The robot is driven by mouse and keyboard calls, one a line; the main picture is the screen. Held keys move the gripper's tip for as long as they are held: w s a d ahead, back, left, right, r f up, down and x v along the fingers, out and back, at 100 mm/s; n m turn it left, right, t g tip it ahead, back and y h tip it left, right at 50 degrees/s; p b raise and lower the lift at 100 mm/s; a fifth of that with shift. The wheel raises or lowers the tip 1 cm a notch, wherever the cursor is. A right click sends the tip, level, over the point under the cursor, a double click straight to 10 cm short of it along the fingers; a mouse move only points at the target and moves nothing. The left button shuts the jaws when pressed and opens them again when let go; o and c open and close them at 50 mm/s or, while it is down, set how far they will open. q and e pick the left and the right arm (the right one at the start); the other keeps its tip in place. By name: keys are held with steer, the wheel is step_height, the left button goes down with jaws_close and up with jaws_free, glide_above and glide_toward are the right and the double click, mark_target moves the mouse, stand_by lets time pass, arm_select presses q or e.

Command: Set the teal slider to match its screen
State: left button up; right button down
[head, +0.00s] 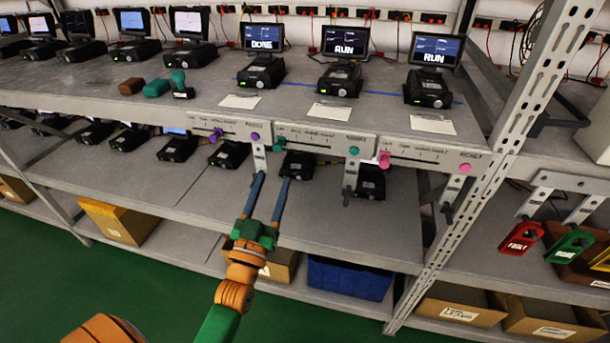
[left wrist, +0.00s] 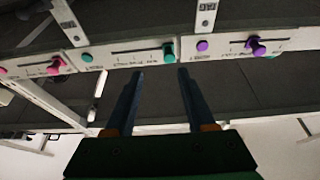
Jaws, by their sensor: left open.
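The teal slider's knob (head: 280,141) is at the left end of its slot on the shelf-edge strip, with a teal dot (head: 354,151) at the strip's right end. In the left wrist view, the scene is turned over and the teal knob (left wrist: 169,52) is just beyond my fingertips. The middle screen (head: 345,42), above this strip, reads RUN. My left gripper (head: 272,176) is open and empty, its fingers pointing up below the teal knob, apart from it. It also shows in the left wrist view (left wrist: 160,71). My right gripper is not in view.
A purple slider knob (head: 217,134) is left of the teal one, a pink knob (head: 384,159) right. Screens reading DONE (head: 263,37) and RUN (head: 434,51) flank the middle one. A metal upright (head: 513,120) stands at right. A blue bin (head: 350,279) sits below.

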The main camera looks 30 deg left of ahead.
mark_target(277, 150)
arm_select(q)
steer(key=x, duration=0.2)
steer(key=a+p+x, duration=0.1)
steer(key=x, duration=0.2)
steer(key=a+p+x, duration=0.1)
steer(key=x, duration=0.1)
steer(key=shift+w+r, duration=0.1)
steer(key=shift+r, duration=0.15)
steer(key=shift+w+d+r, duration=0.1)
steer(key=shift+w, duration=0.05)
steer(key=shift+d+r, duration=0.1)
jaws_close()
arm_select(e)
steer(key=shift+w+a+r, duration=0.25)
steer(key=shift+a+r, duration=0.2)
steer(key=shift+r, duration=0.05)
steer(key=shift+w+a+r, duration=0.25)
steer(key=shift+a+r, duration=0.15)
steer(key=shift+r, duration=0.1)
